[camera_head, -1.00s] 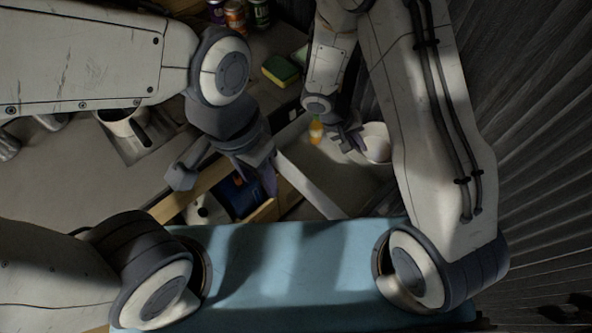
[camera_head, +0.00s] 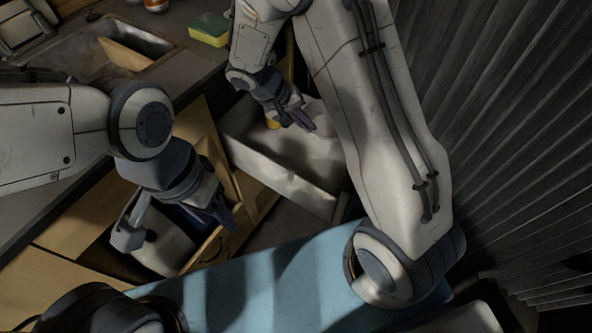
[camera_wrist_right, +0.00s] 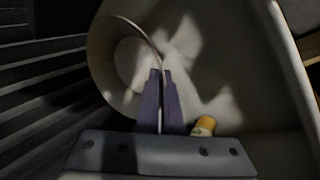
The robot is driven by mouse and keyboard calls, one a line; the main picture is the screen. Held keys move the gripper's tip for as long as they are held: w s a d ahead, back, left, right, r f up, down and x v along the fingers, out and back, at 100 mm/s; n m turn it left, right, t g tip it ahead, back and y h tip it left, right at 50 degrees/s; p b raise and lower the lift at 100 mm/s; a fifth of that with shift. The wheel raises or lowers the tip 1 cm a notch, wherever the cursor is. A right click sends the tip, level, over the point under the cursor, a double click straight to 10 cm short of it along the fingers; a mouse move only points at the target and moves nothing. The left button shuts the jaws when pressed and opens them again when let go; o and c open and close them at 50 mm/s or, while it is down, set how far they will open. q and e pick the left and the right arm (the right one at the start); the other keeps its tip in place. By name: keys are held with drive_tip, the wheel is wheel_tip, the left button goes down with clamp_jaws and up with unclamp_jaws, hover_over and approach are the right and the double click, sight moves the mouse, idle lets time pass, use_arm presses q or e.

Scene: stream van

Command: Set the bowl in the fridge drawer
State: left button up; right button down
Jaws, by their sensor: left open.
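The fridge drawer (camera_head: 278,180) is a pale open box at the middle of the head view. My right gripper (camera_head: 305,120) reaches down into it. In the right wrist view, the pale round bowl (camera_wrist_right: 108,65) is beyond my right gripper (camera_wrist_right: 163,100), whose purple fingers are close together with the bowl's rim between them. The bowl is over or in the drawer; whether it touches the bottom I cannot tell. My left gripper (camera_head: 225,210) is open and empty above a wooden drawer.
A yellow-capped bottle (camera_wrist_right: 204,126) stands in the fridge drawer beside the bowl. The open wooden drawer (camera_head: 207,250) below my left gripper holds a white item and a dark blue one. A sponge (camera_head: 209,30) lies on the counter. A ribbed dark wall (camera_head: 510,130) is at right.

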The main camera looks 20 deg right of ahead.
use_arm(q)
wheel_tip(320, 180, down, 10)
drive_tip(key=b, duration=0.8)
drive_tip(key=shift+r, duration=0.15)
use_arm(e)
drive_tip(key=f, duration=1.4)
drive_tip(key=shift+w, duration=0.3)
drive_tip(key=shift+f, duration=0.2)
drive_tip(key=c, duration=1.1)
unclamp_jaws()
drive_tip(key=shift+r, duration=0.1)
drive_tip(key=shift+a+r, duration=0.1)
drive_tip(key=shift+r, duration=0.15)
use_arm(q)
drive_tip(key=shift+r+p, duration=0.9)
drive_tip(key=shift+p, duration=0.1)
use_arm(e)
drive_tip(key=v, duration=0.7)
drive_tip(key=shift+w+r, duration=0.1)
